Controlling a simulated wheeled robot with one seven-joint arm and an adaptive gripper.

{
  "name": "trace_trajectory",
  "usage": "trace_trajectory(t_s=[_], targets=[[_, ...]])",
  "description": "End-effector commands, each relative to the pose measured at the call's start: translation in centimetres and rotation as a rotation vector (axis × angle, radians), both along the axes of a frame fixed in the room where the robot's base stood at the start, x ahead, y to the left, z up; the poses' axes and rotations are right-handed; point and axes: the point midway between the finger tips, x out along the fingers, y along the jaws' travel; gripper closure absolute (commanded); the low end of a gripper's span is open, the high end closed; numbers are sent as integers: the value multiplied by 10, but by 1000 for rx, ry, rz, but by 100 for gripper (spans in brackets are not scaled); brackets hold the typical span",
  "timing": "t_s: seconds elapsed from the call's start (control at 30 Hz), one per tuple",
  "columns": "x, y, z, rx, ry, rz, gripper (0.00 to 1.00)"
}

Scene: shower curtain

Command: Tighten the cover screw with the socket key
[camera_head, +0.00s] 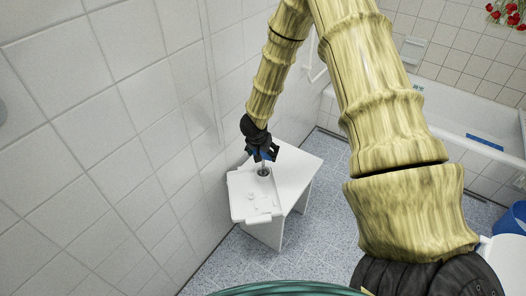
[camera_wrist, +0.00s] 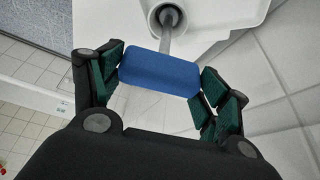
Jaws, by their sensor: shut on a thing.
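The socket key has a blue handle (camera_wrist: 160,74) and a grey metal shaft (camera_wrist: 168,36). My gripper (camera_head: 262,152) is shut on the blue handle, with a green-padded finger on each side of it in the wrist view (camera_wrist: 160,78). The shaft's far end reaches into a round recess (camera_wrist: 153,16) in a white part. The cover screw itself is hidden there, and I cannot tell whether the key sits on it. In the head view, the key stands roughly upright over the back of a white cover-like piece (camera_head: 246,207) on a small white table (camera_head: 301,163).
The tiled wall (camera_head: 150,130) is close on the left of the table. A white bathtub (camera_head: 455,115) stands at the back right. A blue bucket (camera_head: 512,222) is at the right edge. Speckled blue floor (camera_head: 310,240) is open in front of the table.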

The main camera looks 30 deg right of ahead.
Motion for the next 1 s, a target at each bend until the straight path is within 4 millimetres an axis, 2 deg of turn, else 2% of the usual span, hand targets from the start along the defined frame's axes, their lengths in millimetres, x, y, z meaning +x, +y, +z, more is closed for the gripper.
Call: trace_trajectory(t_s=[0.2,0.23,0.37,0.77,1.0], targets=[[0,0,-5,0,0,0,66],[0,0,-5,1,-1,0,23],[0,0,-5,0,0,0,0],[0,0,-4,0,0,0,0],[-4,6,14,0,-1,1,0]])
